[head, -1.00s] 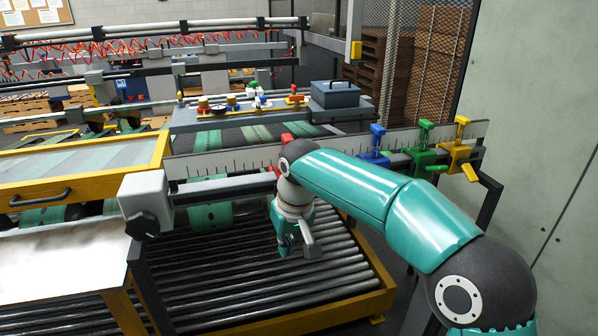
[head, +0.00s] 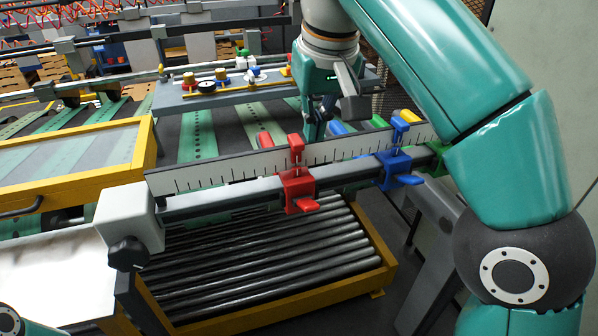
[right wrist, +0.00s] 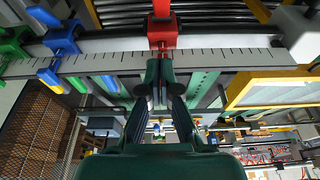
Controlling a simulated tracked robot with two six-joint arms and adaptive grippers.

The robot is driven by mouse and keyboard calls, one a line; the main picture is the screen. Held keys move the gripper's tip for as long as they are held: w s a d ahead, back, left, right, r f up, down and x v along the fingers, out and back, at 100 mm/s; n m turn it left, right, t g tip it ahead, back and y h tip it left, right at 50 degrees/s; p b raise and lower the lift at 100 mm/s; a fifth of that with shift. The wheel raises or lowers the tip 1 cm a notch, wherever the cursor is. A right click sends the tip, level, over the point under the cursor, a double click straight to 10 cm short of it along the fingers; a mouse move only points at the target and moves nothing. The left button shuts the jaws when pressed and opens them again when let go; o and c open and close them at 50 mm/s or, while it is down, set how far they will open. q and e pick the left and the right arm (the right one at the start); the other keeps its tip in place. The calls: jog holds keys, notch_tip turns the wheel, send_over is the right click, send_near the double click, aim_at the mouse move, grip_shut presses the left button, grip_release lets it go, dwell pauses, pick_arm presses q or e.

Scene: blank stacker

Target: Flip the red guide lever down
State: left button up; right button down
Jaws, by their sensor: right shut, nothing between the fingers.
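The red guide (head: 297,187) is clamped on the grey rail in the middle of the head view. A red block rises above it on a thin post, and a short red lever (head: 305,205) sticks out at its lower front. In the right wrist view the red guide (right wrist: 162,32) is at the top centre, just past the fingertips. My right gripper (head: 315,128) is shut and empty, pointing down behind the white scale, close to the red block. Its fingers also show in the right wrist view (right wrist: 160,80). I cannot tell whether they touch the red guide. My left gripper is out of view.
A blue guide (head: 394,170) and a green guide (head: 425,157) sit farther right on the rail. The white scale (head: 220,174) runs along behind it. Rollers (head: 270,260) lie below. A grey block with a black knob (head: 127,225) ends the rail at left.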

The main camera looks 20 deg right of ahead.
jog(key=b, duration=0.4)
send_over(308, 202)
jog(key=w, duration=0.1)
notch_tip(308, 202, down, 9)
jog(key=shift+f, duration=0.2)
jog(key=shift+s+f+b, duration=0.35)
jog(key=shift+f, duration=0.25)
jog(key=shift+s+f+b, duration=0.35)
jog(key=shift+f, duration=0.25)
jog(key=shift+s+f, duration=0.25)
jog(key=shift+f, duration=0.25)
